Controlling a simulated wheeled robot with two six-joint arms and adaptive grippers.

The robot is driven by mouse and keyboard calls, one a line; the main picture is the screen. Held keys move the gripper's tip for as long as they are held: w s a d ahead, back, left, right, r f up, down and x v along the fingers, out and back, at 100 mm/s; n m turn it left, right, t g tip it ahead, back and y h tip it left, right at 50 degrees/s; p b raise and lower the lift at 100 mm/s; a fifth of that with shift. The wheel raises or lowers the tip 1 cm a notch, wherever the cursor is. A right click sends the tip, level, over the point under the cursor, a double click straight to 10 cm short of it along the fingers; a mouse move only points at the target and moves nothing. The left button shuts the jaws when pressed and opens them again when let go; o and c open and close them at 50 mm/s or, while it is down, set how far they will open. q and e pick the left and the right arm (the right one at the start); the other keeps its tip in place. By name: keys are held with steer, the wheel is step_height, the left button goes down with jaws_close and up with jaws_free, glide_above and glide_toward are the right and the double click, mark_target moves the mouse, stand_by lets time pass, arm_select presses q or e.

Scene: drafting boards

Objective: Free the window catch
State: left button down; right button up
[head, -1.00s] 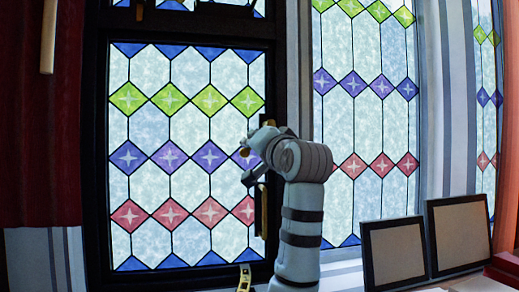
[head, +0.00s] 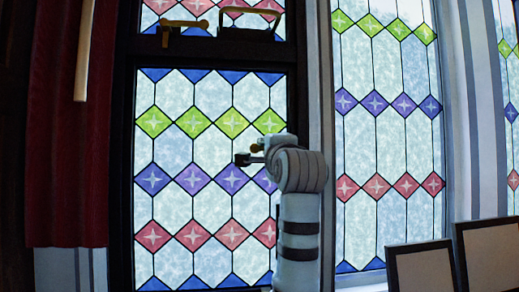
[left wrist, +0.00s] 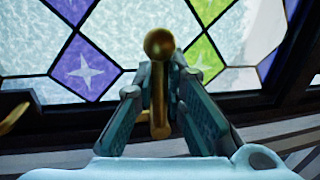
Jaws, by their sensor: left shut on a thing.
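The window catch is a brass handle with a round knob (left wrist: 159,44), seen end-on in the left wrist view. My left gripper (left wrist: 162,82) is shut on it, a finger on each side. In the head view, my left gripper (head: 246,159) is in front of the right part of the leaded window (head: 211,150), near its right frame. A small brass bit (head: 257,148) shows beside its fingers. My wrist hides the catch's mount there, so I cannot tell how the catch sits on the frame. My right gripper is not in view.
Another brass catch (head: 184,25) and a bar handle (head: 250,20) are on the frame above. A brass piece (left wrist: 12,118) shows at the wrist view's left edge. A red curtain (head: 70,150) hangs at left. Two framed boards (head: 420,268) stand at lower right.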

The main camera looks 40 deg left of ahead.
arm_select(q)
steer(key=shift+r, duration=0.15)
stand_by(0.3)
steer(key=c, duration=1.9)
jaws_free()
steer(key=v, duration=1.1)
steer(key=shift+s+d, duration=0.25)
steer(key=shift+s, duration=0.05)
